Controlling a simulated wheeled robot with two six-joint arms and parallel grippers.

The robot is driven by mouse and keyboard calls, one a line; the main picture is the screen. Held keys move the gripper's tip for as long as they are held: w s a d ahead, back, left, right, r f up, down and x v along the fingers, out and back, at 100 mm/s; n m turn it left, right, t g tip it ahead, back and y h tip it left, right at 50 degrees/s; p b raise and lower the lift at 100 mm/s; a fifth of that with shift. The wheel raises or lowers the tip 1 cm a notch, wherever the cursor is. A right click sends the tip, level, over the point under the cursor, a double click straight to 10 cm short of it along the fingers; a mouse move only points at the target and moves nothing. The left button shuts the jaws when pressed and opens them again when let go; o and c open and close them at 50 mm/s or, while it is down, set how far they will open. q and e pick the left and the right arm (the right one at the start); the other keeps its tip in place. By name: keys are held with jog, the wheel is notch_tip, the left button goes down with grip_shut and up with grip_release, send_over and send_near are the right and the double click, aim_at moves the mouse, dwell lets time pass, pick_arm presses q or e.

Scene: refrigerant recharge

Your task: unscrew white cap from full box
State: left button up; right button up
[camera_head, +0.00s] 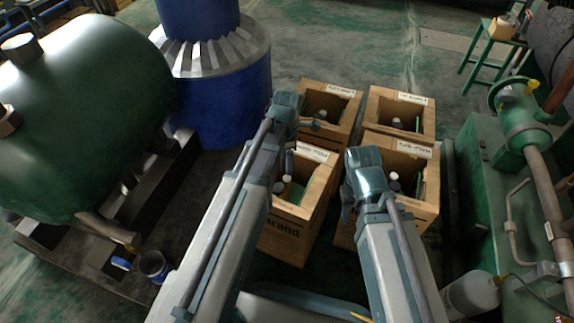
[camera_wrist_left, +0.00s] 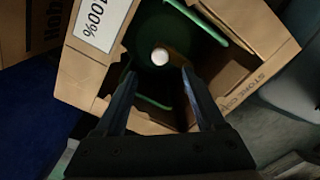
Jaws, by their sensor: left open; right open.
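In the left wrist view an open cardboard box (camera_wrist_left: 82,72) carries a "100%" label (camera_wrist_left: 100,20). Inside it is a dark green cylinder top with a round white cap (camera_wrist_left: 160,57). My left gripper (camera_wrist_left: 158,76) is open over the box, its two fingers pointing down toward the cap, one to each side in the picture. The fingers look empty, and the cap lies just beyond their tips. In the head view my left wrist hangs over the boxes and hides part of them. My right gripper (camera_head: 347,208) is open beside the front right box, mostly hidden behind its wrist.
Several open cardboard boxes stand grouped on the floor, including the back left (camera_head: 328,90), back right (camera_head: 400,97) and front right (camera_head: 425,209) ones. A green tank (camera_head: 85,120) and blue column (camera_head: 220,105) are at left. Green pipework (camera_head: 520,120) is at right.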

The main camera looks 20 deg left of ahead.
aim_at(287, 177)
pick_arm(q)
notch_tip(287, 177, down, 9)
jog(key=b, duration=0.9)
jog(key=shift+r, duration=0.2)
jog(key=shift+f, duration=0.1)
grip_shut()
dwell(1.2)
